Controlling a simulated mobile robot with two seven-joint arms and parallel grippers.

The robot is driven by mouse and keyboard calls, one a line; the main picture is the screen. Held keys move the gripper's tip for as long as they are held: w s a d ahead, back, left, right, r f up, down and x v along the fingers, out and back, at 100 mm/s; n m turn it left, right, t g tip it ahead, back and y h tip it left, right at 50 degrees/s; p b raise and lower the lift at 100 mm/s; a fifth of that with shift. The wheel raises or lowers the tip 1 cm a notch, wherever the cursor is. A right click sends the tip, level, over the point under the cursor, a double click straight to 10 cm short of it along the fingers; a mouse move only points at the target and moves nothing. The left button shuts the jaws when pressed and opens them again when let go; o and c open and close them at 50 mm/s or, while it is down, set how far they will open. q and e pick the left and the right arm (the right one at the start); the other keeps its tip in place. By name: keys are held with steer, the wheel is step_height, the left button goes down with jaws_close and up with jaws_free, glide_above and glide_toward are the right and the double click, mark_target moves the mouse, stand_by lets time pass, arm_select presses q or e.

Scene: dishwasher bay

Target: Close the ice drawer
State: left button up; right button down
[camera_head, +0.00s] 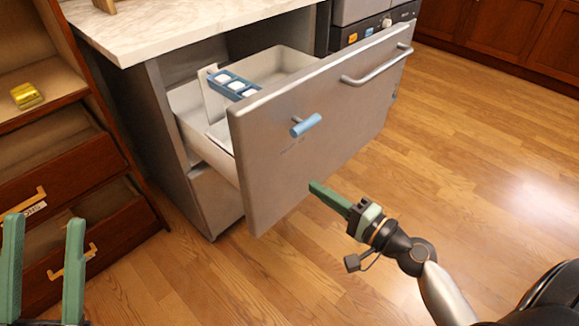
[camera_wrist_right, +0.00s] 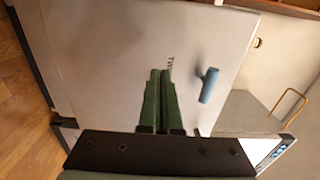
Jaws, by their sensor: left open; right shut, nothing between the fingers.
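The ice drawer (camera_head: 310,120) is pulled out from under the marble-topped counter, with a grey front panel, a long bar handle (camera_head: 377,66) and a small blue handle (camera_head: 306,125). Its white inside holds a blue tray (camera_head: 233,86) with pale cubes. My right gripper (camera_head: 313,186) is shut and empty, in front of the panel's lower part. In the right wrist view its fingers (camera_wrist_right: 160,75) point at the panel (camera_wrist_right: 130,45), beside the blue handle (camera_wrist_right: 208,85); I cannot tell if they touch it. My left gripper (camera_head: 45,225) is open and empty at the lower left.
A wooden cabinet (camera_head: 85,180) with partly open drawers stands at the left, a yellow item (camera_head: 27,95) on its shelf. The marble counter (camera_head: 170,25) is above the ice drawer. The wooden floor (camera_head: 480,150) to the right is clear.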

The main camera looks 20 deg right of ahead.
mark_target(279, 163)
arm_select(q)
steer(key=shift+r+p, duration=0.6)
steer(key=shift+r, duration=0.2)
arm_select(e)
steer(key=x, duration=0.8)
steer(key=shift+w+a, duration=0.15)
steer(key=shift+w, duration=0.2)
arm_select(q)
steer(key=shift+a, duration=0.1)
